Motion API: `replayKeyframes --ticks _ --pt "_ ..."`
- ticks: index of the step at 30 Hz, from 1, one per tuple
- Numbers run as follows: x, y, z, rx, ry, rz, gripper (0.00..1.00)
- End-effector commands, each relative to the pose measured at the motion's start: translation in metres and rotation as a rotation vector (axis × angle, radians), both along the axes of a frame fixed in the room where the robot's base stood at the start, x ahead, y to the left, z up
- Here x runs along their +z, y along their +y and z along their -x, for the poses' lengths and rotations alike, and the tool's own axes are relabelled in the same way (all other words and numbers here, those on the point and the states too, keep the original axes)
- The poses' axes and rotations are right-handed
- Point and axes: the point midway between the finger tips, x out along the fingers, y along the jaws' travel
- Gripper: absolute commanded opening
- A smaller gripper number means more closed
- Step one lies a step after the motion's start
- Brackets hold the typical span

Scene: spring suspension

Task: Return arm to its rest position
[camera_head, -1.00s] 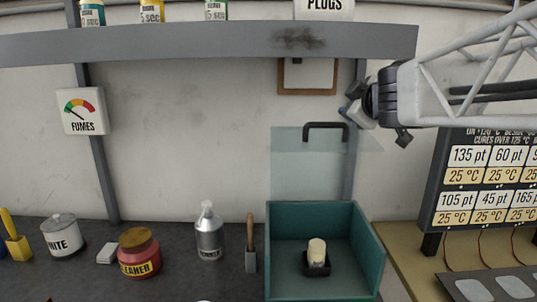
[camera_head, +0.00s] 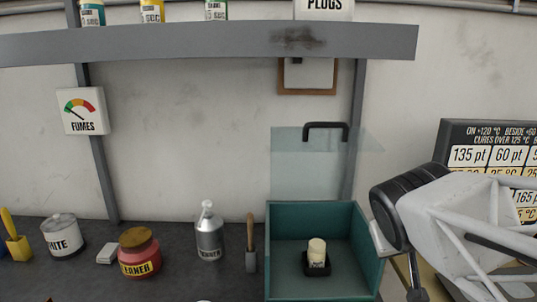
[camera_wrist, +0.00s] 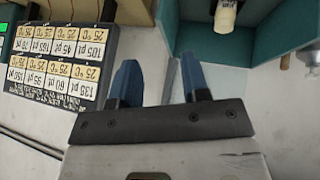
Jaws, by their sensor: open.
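My gripper (camera_wrist: 158,68) shows in the wrist view with its two blue fingers apart and nothing between them. In the head view my white arm with a black joint is at the lower right, just right of the teal box (camera_head: 374,240); I cannot clearly make out the fingers there. The teal box also shows at the top of the wrist view (camera_wrist: 203,38), beyond the fingers. Inside it a cream-capped bottle (camera_head: 317,250) stands upright in a black holder (camera_head: 316,268). The bottle also shows upside down in the wrist view (camera_wrist: 226,14).
A clear panel with a black handle (camera_head: 325,126) stands up behind the box. A sign board (camera_head: 480,140) is partly behind my arm. A brush (camera_head: 251,245), a silver bottle (camera_head: 209,236) and a red jar (camera_head: 139,252) stand left. A grey shelf (camera_head: 200,42) runs above.

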Motion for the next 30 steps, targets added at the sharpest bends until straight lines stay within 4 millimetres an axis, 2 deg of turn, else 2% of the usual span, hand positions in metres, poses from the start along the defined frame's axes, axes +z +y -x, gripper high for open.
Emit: replayKeyframes --ticks 3,6,12,17,30 --pt "-0.029 0.014 0.033 -0.027 0.12 -0.094 0.42" --pt "-0.047 0.027 0.057 -0.037 0.207 -0.167 0.42" --pt "-0.067 0.045 0.086 -0.038 0.316 -0.265 0.42" --pt "-0.071 0.049 0.093 -0.035 0.339 -0.287 0.42" --pt "-0.071 0.049 0.092 -0.036 0.338 -0.286 0.42"
